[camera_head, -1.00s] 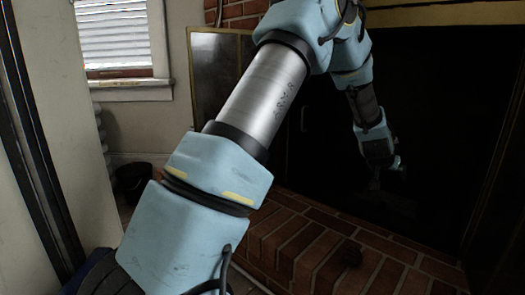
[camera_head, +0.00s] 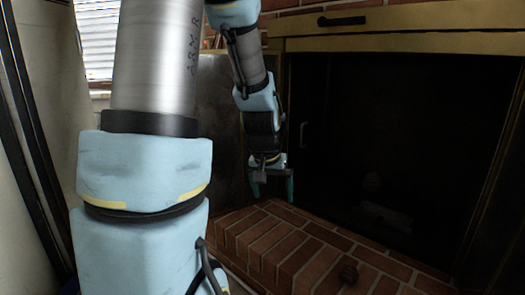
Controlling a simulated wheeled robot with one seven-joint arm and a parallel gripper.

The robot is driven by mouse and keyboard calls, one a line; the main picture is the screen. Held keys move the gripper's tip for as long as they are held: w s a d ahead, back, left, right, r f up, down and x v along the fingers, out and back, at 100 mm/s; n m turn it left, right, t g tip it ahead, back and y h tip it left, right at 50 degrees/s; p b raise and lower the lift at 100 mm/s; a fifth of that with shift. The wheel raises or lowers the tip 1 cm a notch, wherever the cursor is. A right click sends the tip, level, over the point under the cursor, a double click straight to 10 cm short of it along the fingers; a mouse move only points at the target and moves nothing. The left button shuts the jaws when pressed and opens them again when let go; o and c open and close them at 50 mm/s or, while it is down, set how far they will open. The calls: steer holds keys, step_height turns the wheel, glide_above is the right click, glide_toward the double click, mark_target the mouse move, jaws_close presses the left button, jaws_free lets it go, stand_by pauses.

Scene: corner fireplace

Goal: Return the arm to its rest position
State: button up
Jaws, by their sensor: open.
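My arm rises through the left half of the head view and bends over at the top. Its end hangs down near the middle. My gripper (camera_head: 271,190) is open, with its two teal fingers pointing down and nothing between them. It hangs in front of the left side of the fireplace opening, above the brick hearth (camera_head: 300,247). The upper bend of my arm is cut off by the top edge of the view.
The dark fireplace opening (camera_head: 400,130) has a brass frame (camera_head: 400,43) with a black handle on top. Some dim objects lie inside it. A small dark lump (camera_head: 348,270) sits on the hearth. A window (camera_head: 97,40) is at the upper left, beside a pale panel.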

steer(key=s+a+r+n+g+y+p, duration=0.1)
steer(key=s+a+r+n+g+p, duration=0.15)
steer(key=s+a, duration=0.8)
step_height(320, 180, up, 38)
steer(key=d+p, duration=0.1)
steer(key=p, duration=3.6)
steer(key=shift+w+f, duration=0.2)
steer(key=shift+f, duration=0.05)
